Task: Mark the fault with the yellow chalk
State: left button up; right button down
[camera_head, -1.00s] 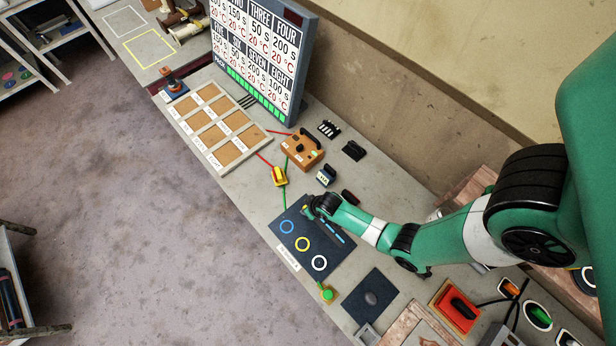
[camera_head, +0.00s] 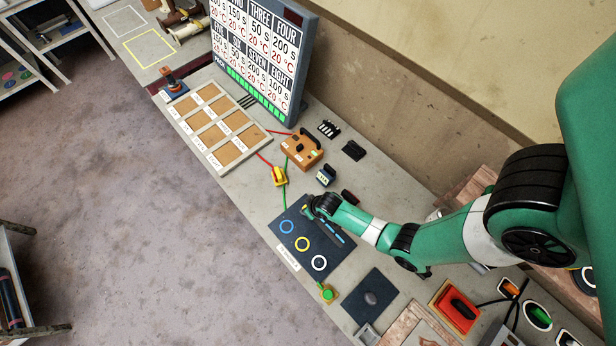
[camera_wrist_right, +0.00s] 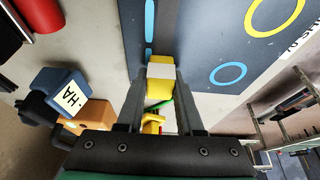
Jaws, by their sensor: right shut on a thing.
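My right gripper (camera_head: 308,209) is at the upper edge of the dark mat (camera_head: 327,262), beside the blue ring. In the right wrist view its two fingers (camera_wrist_right: 162,88) are shut on the yellow chalk (camera_wrist_right: 159,86), a short yellow block with a white band. The chalk's far end is over or at the mat's edge; I cannot tell whether it touches. The mat bears blue, yellow and white rings and blue strips (camera_wrist_right: 149,25). No fault can be made out on a pipe here. My left gripper is not in view.
A yellow clamp (camera_head: 279,176) with red and green leads lies near an orange box (camera_head: 302,151). A small dark blue block (camera_head: 326,175) stands near my right gripper. A divided wooden tray (camera_head: 268,138) and a large display board (camera_head: 297,75) are farther left.

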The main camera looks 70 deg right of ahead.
jog(key=shift+s+f, duration=0.1)
notch_tip(320, 180, up, 7)
jog(key=p, duration=0.7)
